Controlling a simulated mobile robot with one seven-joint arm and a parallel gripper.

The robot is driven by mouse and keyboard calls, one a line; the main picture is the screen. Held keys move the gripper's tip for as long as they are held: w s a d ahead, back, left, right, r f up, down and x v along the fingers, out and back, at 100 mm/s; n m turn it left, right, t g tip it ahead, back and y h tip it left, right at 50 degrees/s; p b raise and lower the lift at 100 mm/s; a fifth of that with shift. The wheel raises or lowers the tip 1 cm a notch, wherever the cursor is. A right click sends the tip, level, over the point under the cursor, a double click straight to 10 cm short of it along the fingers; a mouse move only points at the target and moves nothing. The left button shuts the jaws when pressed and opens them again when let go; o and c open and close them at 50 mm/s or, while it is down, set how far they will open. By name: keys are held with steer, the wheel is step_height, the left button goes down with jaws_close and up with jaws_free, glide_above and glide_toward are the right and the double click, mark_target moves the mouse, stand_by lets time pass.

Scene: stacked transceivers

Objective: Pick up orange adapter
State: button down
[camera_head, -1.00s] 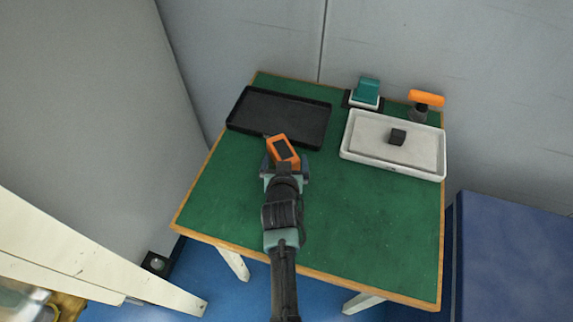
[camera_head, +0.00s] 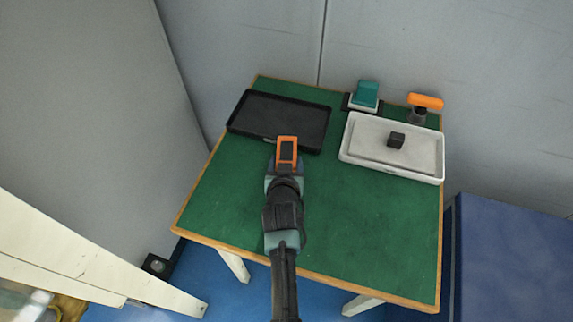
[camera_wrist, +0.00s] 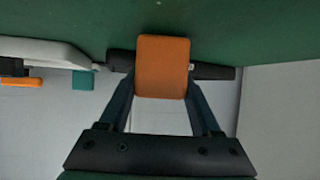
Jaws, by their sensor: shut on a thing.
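The orange adapter (camera_head: 287,146) is a small block with a dark inset on one face. It is held at the tip of my gripper (camera_head: 285,167), near the front edge of the black tray. In the wrist view the orange adapter (camera_wrist: 162,66) sits between the two fingers of my gripper (camera_wrist: 162,92), which are shut on its sides. It hides part of the black tray behind it in that view. The head view does not show clearly how high it is above the green table top.
The black tray (camera_head: 245,127) lies at the back left of the green table (camera_head: 355,225). A white tray (camera_head: 350,157) with a dark block (camera_head: 396,140) is at right. Behind it stand a teal object (camera_head: 366,92) and an orange-topped item (camera_head: 426,101). The table's front right is clear.

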steer(key=shift+w+a+r+p, duration=0.1)
steer(key=shift+r+p, duration=1.6)
steer(key=shift+r, duration=0.65)
steer(key=shift+f, duration=0.1)
